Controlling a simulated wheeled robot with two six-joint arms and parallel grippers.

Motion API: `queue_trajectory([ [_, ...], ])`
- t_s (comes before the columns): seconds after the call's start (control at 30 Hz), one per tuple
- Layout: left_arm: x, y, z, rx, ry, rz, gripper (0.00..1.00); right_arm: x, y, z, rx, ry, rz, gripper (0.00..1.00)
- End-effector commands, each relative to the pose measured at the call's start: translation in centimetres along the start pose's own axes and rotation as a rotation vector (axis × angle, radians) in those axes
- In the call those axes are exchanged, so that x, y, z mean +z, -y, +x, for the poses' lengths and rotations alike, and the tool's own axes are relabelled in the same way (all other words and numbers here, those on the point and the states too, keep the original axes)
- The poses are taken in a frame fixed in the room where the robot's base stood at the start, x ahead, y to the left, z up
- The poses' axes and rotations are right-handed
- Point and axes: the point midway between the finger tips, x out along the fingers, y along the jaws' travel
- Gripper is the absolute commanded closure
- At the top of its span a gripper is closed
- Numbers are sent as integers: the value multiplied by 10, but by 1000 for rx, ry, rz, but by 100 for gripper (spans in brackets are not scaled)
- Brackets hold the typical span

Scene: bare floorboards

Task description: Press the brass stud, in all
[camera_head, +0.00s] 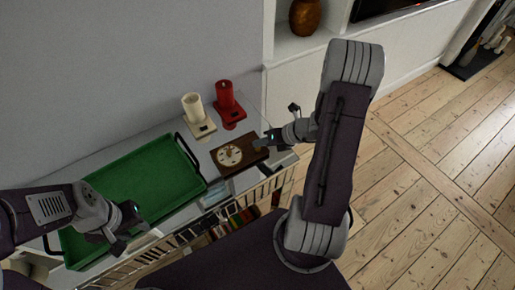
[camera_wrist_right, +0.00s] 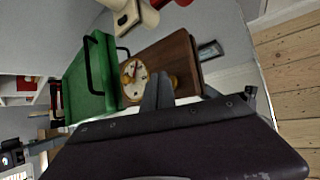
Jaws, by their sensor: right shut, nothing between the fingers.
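A dark wooden block (camera_head: 248,147) with a round cream dial (camera_head: 229,155) lies on the cabinet top. The block (camera_wrist_right: 174,54) and the dial (camera_wrist_right: 133,70) also show in the right wrist view. I cannot make out a separate brass stud; the dial and my fingers may cover it. My right gripper (camera_head: 260,145) is shut and empty at the right end of the block. In the wrist view its fingers (camera_wrist_right: 158,88) are together in front of the block; contact cannot be told.
The green tray (camera_head: 135,190) with dark handles fills the cabinet's left part. A wire rack (camera_head: 245,203) runs along the front. Floorboards to the right are clear.

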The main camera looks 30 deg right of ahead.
Motion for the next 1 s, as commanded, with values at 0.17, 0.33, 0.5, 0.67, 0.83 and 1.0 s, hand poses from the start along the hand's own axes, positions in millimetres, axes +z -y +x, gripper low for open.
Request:
queue_trajectory([
  [0.17,0,0,1,0,0,0,64,-1,1,1,0,0,0,100],
  [0.33,0,0,1,0,0,0,64,-1,1,1,0,0,0,100],
  [0.5,0,0,3,0,0,0,64,-2,2,2,0,0,0,100],
  [0.67,0,0,4,0,0,0,64,-3,3,4,0,0,0,100],
  [0.83,1,0,6,0,0,0,64,-4,4,5,0,0,0,100],
  [1.0,1,0,8,0,0,0,64,-5,5,7,0,0,0,100],
])
